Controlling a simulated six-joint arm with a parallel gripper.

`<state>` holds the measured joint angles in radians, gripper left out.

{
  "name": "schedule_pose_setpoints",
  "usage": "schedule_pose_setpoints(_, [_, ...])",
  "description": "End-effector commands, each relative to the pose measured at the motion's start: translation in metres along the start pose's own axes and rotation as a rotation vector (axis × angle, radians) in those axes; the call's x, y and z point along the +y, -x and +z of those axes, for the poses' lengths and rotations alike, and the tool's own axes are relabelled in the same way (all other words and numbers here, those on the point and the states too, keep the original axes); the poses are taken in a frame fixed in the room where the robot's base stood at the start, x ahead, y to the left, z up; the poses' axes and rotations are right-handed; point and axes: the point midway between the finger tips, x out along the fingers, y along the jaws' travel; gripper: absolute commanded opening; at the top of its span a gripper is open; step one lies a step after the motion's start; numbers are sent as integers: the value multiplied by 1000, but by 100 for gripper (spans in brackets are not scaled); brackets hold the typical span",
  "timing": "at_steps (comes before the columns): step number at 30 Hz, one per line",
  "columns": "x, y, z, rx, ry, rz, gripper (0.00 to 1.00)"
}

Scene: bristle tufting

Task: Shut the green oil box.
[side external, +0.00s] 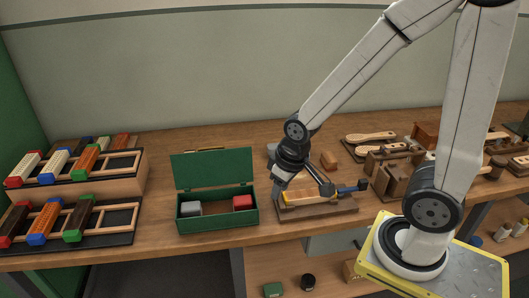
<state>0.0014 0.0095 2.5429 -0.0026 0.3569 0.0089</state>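The green oil box (216,220) stands on the wooden bench, left of the middle. Its lid (212,168) is raised, standing roughly upright at the back edge. Inside the box are a grey block (190,208) at the left and a red block (242,202) at the right. My gripper (279,193) points down just right of the box, at the left end of a wooden work board (318,207). It appears apart from the box and lid. Its fingers are small and dark here, so I cannot tell whether they are open or shut.
Racks with coloured brushes (60,165) stand at the left. The work board holds a wooden piece and a blue-handled clamp (352,188). Wooden tools and brushes (372,137) lie farther right. Bare bench (160,215) lies left of the box.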

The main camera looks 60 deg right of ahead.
Motion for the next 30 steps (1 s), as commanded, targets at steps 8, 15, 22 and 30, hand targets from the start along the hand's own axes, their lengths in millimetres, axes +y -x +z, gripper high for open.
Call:
schedule_pose_setpoints(8, [7,-2,-48,2,-71,14,0])
schedule_pose_setpoints(15, [21,-5,-115,8,-183,40,0])
schedule_pose_setpoints(22, [38,-11,-175,17,-298,71,0])
schedule_pose_setpoints(30, [62,-20,-238,31,-438,113,0])
